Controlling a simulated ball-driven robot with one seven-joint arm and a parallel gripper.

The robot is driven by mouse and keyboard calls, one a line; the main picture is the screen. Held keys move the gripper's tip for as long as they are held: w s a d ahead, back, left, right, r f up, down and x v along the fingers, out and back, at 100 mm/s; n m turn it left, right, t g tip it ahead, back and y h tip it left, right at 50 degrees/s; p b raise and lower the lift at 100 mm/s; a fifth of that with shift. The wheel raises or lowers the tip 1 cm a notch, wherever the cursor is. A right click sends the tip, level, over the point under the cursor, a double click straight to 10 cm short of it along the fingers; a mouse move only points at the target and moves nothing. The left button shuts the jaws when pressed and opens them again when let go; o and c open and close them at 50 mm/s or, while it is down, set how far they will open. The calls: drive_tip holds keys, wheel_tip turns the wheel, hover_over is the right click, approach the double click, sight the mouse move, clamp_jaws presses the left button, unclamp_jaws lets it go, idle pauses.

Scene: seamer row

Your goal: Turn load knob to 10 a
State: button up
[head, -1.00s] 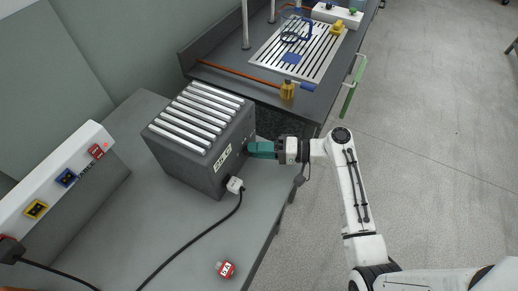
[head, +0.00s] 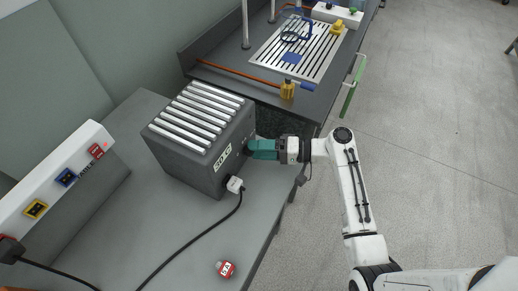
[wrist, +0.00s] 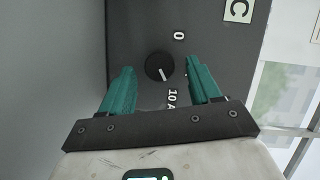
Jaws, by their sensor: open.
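The load knob (wrist: 160,67) is a round black dial on the dark face of the grey box (head: 205,176). Its white mark points down in the wrist view, toward the side of the "10 A" label (wrist: 173,98). A "0" label (wrist: 179,36) stands above and right of the knob. My gripper (wrist: 161,76) is open, with one teal finger on each side of the knob and gaps to both. In the head view my gripper (head: 254,149) is at the right face of the box and hides the knob.
A white plug (head: 235,184) with a black cable sits low on the box. A red tagged block (head: 226,269) lies on the bench front. A white panel with coloured sockets (head: 66,178) stands left. A second bench with a slatted plate (head: 270,45) is behind.

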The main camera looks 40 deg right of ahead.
drive_tip(key=b+v, duration=0.1)
drive_tip(key=v, duration=0.9)
drive_tip(key=shift+s+d+b, duration=0.15)
drive_tip(key=shift+s+b, duration=0.05)
drive_tip(key=shift+b, duration=0.2)
